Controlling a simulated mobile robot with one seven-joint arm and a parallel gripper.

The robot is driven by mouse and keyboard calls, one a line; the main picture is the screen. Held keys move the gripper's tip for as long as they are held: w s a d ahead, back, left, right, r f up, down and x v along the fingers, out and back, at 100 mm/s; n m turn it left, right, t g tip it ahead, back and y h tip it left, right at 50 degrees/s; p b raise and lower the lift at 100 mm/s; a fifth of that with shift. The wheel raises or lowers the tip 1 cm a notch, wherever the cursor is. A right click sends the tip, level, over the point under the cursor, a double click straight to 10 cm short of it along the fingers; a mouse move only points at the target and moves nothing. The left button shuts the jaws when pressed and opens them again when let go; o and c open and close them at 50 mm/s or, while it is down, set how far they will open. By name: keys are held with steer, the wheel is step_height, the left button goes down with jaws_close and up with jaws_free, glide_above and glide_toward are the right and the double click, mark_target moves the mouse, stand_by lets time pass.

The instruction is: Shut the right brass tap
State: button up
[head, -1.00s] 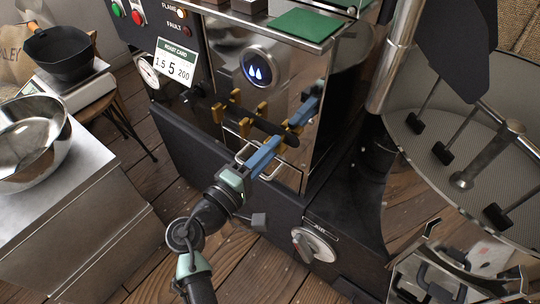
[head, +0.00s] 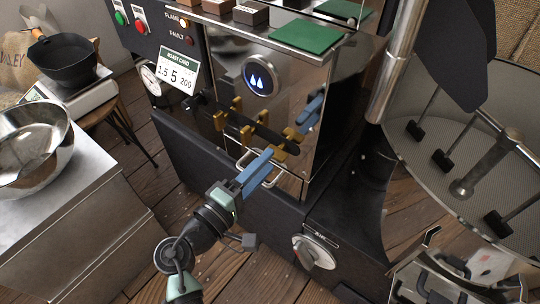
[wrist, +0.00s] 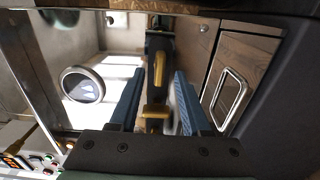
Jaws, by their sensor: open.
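The right brass tap (head: 278,151) is at the right end of a row of brass taps on a dark bar, low on the shiny machine front. The middle tap (head: 246,134) and left tap (head: 220,120) are beside it. My gripper (head: 268,157) is open, its blue fingers in front of and just below the right tap. In the wrist view, a brass handle (wrist: 160,68) shows in line with the gap between my fingers (wrist: 157,80), which appear apart from it. A second brass piece (wrist: 155,116) shows lower in that gap. The taps' mirror images make their exact pose hard to tell.
A drawer handle (head: 262,176) is just below my fingers. A round drop-marked badge (head: 259,75) is above the taps. The cooling tray (head: 400,150) stands right; a steel bowl (head: 30,150) is far left.

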steer(key=p+v, duration=0.2)
steer(key=v, duration=0.8)
steer(key=shift+s, duration=0.2)
steer(key=shift+a, duration=0.1)
